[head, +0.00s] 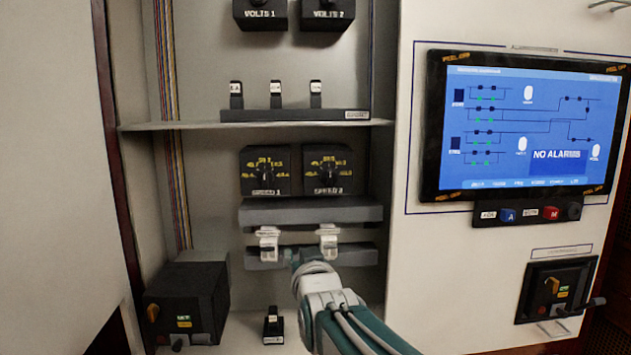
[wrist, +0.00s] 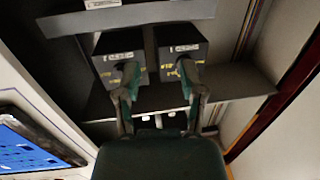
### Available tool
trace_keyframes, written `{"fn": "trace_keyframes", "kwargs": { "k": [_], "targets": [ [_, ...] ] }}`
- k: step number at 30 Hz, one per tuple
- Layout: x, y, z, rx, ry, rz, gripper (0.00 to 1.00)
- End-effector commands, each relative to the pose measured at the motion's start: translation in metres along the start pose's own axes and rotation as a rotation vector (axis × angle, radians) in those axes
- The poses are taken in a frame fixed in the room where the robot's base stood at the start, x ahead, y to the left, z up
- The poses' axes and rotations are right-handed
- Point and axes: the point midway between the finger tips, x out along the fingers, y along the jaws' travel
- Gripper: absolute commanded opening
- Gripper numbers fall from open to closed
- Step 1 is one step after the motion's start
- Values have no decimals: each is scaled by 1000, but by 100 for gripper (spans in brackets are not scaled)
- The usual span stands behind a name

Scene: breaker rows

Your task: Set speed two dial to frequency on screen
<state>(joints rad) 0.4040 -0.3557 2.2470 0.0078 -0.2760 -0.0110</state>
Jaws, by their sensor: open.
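The speed 2 dial (head: 328,171) is a black box with a round knob and yellow scale marks, at the right of a pair in the cabinet. The speed 1 dial (head: 265,171) is beside it. The screen (head: 525,120) at the right is lit blue with a line diagram and "NO ALARMS"; I cannot read a frequency. My gripper (head: 303,262) is below the dials, partly hidden by my arm. In the wrist view, my gripper (wrist: 159,82) is open and empty, its fingers apart in front of the dial boxes. That view looks turned over, with the speed 2 box (wrist: 121,42) at left.
A grey ledge (head: 310,212) and white-tagged switches (head: 328,245) lie just below the dials. A shelf (head: 260,126) runs above them. A black box with a yellow handle (head: 187,300) stands lower left. A red and blue button strip (head: 527,213) is below the screen.

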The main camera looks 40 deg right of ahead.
Motion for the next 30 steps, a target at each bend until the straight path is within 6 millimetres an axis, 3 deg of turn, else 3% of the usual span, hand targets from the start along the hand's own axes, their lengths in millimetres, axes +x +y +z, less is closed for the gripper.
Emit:
{"fn": "trace_keyframes", "kwargs": {
  "k": [3, 6, 10, 17, 30],
  "targets": [
    [20, 34, -32, -3, 188, 72, 51],
    [28, 58, -53, -11, 314, 112, 51],
    [33, 79, -67, -18, 410, 139, 51],
    [48, 87, -77, -21, 437, 145, 51],
    [112, 94, -108, -22, 436, 144, 51]
  ]
}}
